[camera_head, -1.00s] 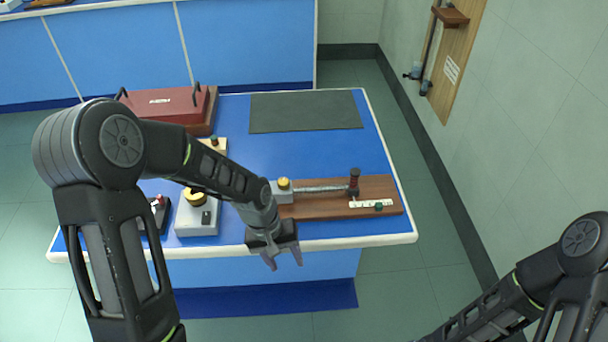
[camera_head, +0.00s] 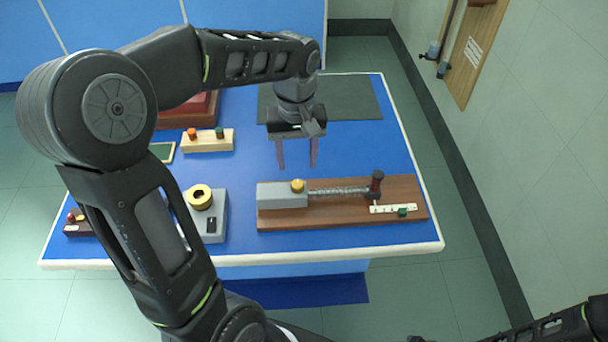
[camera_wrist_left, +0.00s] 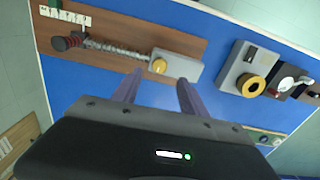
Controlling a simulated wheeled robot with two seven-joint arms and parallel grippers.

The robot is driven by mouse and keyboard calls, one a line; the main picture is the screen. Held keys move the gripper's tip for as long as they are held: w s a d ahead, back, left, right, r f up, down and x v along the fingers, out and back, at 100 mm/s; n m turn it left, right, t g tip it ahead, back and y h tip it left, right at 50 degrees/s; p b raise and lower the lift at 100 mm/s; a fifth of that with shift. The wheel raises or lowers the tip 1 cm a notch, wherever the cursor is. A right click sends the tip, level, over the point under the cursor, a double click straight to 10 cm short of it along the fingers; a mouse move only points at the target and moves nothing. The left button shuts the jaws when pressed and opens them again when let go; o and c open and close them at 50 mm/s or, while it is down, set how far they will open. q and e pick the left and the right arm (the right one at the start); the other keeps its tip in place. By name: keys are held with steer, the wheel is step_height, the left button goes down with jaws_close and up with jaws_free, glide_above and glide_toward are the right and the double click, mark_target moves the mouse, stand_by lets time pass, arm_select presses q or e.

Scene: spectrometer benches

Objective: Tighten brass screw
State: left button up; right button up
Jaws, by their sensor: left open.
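The brass screw (camera_head: 297,185) is a round yellow knob on top of a grey block (camera_head: 275,197), at the left part of a wooden board (camera_head: 340,215). A metal spring-like rod runs from the block to a dark-handled post on the right. In the left wrist view the brass screw (camera_wrist_left: 159,66) shows ahead of the fingers. My left gripper (camera_head: 298,166) is open and empty, pointing down above the table, a little behind the screw and apart from it. Part of my right arm shows at the lower right of the head view; its gripper is not visible.
A grey box with a brass ring (camera_head: 199,196) stands left of the board. A pale wooden block with two knobs (camera_head: 207,141) and a red case (camera_head: 190,108) stand behind it. A dark mat (camera_head: 350,98) lies at the back. Blue table surface is clear right of the gripper.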

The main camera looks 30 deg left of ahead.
mark_target(297, 184)
arm_select(q)
steer(key=shift+f+p, duration=0.35)
steer(key=shift+f, duration=3.65)
jaws_close()
